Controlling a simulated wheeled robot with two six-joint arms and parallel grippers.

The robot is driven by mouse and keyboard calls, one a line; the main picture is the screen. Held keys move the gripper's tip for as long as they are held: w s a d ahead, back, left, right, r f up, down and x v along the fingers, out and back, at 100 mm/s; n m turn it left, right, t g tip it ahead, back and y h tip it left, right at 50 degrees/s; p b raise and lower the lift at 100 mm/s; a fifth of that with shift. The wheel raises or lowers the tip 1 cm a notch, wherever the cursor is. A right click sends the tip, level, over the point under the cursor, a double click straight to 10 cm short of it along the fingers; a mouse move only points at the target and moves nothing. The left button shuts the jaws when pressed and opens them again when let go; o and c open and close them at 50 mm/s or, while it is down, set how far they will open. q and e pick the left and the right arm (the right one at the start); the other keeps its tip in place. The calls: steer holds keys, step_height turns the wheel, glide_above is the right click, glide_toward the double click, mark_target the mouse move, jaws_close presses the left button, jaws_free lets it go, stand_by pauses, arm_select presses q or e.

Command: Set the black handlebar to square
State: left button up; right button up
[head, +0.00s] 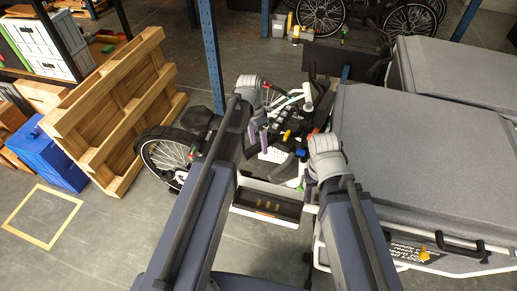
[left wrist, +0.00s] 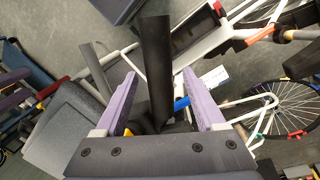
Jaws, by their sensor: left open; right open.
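The black handlebar shows in the left wrist view as a thick dark tube (left wrist: 157,65) standing up between the two purple fingers of my left gripper (left wrist: 159,78). The fingers are apart on either side of it, and I cannot tell whether either one touches it. In the head view my left gripper (head: 258,135) is at the bike's front, among dark and white parts, and the handlebar is hard to pick out there. My right gripper (head: 305,167) is to the right, beside the bike's white frame, mostly hidden by its own wrist.
A large grey-lidded box (head: 425,140) fills the right side. A wooden pallet (head: 120,110) leans at left beside a blue crate (head: 62,155) and the bike's wheel (head: 167,156). A blue post (head: 210,55) stands behind.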

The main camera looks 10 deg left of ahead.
arm_select(q)
steer(key=shift+f, duration=0.2)
jaws_close()
stand_by(0.6)
steer(key=shift+s+d, duration=0.1)
stand_by(0.7)
